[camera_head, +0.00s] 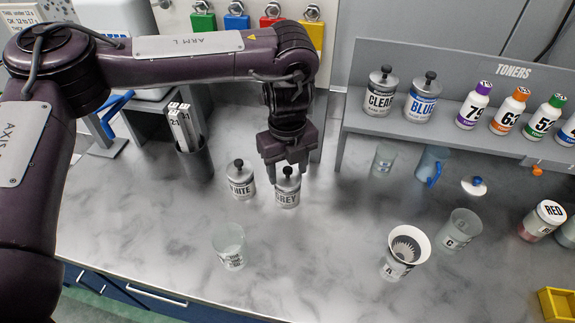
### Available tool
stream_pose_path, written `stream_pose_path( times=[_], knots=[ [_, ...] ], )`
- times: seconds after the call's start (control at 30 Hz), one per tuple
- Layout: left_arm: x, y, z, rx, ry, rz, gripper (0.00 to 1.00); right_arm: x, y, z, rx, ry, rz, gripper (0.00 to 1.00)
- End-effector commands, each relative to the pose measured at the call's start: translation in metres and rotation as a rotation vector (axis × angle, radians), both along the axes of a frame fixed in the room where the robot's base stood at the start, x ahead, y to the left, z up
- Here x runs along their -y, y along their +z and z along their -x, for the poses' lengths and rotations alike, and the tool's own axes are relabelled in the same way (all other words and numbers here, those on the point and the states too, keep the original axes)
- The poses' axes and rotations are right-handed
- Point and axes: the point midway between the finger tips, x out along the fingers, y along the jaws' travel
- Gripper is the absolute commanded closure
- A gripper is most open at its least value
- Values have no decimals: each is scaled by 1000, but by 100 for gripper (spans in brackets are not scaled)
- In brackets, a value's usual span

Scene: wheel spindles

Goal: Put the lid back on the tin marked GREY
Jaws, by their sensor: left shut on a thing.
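The tin marked GREY (287,197) stands upright on the grey counter, in the middle of the head view. A grey lid with a dark knob (287,172) is at its top, under my left gripper. My left gripper (287,165) points down over the tin and is shut on the lid's knob. The lid looks to be on or very close to the rim; I cannot tell if it is fully seated. The fingers partly hide the knob. My right gripper is not in view.
The lidded WHITE tin (241,184) stands close on the left. A clear cup (230,247) is in front, a paper-lined cup (403,252) to the right. A white lid with a blue knob (474,186) lies further right. The toner shelf (450,141) bounds the back right.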

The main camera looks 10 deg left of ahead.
Motion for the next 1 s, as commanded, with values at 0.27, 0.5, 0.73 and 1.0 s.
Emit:
stream_pose_path(
  times=[0.27,0.5,0.73,1.0],
  knots=[
    [0,0,0,1,0,-1,67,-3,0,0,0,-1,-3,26],
    [0,0,0,0,0,0,67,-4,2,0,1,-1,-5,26],
    [0,0,0,1,0,-1,67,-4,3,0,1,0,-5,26],
    [0,-1,0,1,0,-1,39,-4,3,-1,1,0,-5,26]
  ],
)
